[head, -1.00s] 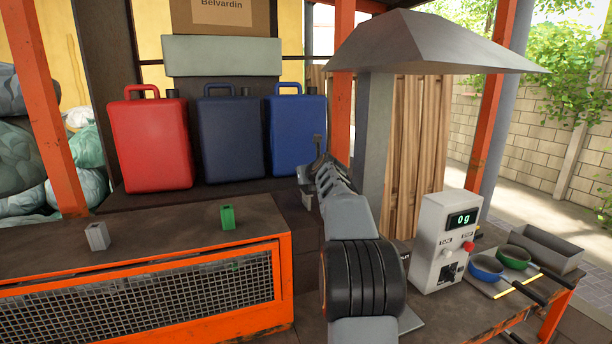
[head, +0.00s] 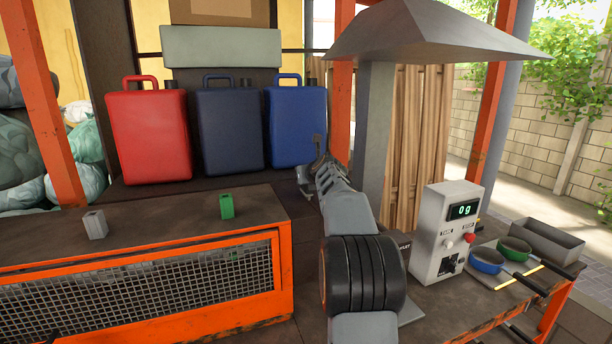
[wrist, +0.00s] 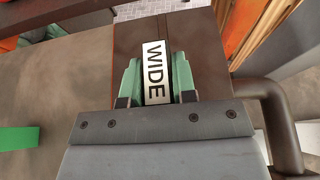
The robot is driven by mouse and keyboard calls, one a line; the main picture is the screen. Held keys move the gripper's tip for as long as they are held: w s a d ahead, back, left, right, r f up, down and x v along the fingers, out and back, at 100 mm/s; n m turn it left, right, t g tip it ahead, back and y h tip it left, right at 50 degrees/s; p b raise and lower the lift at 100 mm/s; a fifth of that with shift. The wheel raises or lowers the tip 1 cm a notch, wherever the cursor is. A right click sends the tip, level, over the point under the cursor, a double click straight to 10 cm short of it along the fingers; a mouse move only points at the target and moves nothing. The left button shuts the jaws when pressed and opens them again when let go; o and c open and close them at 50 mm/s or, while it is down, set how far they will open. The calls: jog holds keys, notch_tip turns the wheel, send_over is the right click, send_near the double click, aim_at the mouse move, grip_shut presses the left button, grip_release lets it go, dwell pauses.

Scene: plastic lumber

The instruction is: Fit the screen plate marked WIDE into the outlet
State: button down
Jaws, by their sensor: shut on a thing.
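The screen plate marked WIDE (wrist: 154,62) shows in the wrist view as a white label with black letters, turned sideways. My gripper (wrist: 156,92) is shut on it, with mint-green parts at both sides of the label. In the head view my gripper (head: 318,152) is small and dark at the far end of my arm, in front of the blue canister, and the plate cannot be made out there. A dark sign ending in "LET" (head: 405,246) is partly hidden behind my arm. The outlet itself cannot be made out.
A scale box (head: 447,235) reading 0 g stands right, beside a blue pan (head: 486,261), a green pan (head: 514,249) and a grey tray (head: 541,239). A grey block (head: 95,224) and a green block (head: 227,206) stand on the left bench. A brown pipe (wrist: 283,125) bends close right.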

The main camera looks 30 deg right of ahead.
dwell(0.4)
jog(key=c, duration=0.8)
grip_release()
jog(key=shift+f, duration=0.1)
jog(key=shift+c, duration=0.2)
jog(key=shift+s, duration=0.1)
jog(key=b+v, duration=0.3)
jog(key=v, duration=1.1)
jog(key=s+a+f+n+g+y, duration=0.1)
jog(key=s+a+f+n+g, duration=0.25)
jog(key=f+n, duration=0.6)
jog(key=s+a+f+n+g+y, duration=0.2)
jog(key=a+f+n, duration=0.3)
jog(key=n, duration=0.7)
jog(key=s+a+f+n+g, duration=0.1)
jog(key=s+a+f+n, duration=0.4)
jog(key=s+a+n, duration=0.2)
jog(key=s+a+f+n+g, duration=0.2)
jog(key=s+a+f+n, duration=0.4)
jog(key=a+n, duration=0.4)
jog(key=shift+s+a+f+y, duration=0.3)
jog(key=shift+s+a+f, duration=0.05)
jog(key=shift+s+a, duration=0.35)
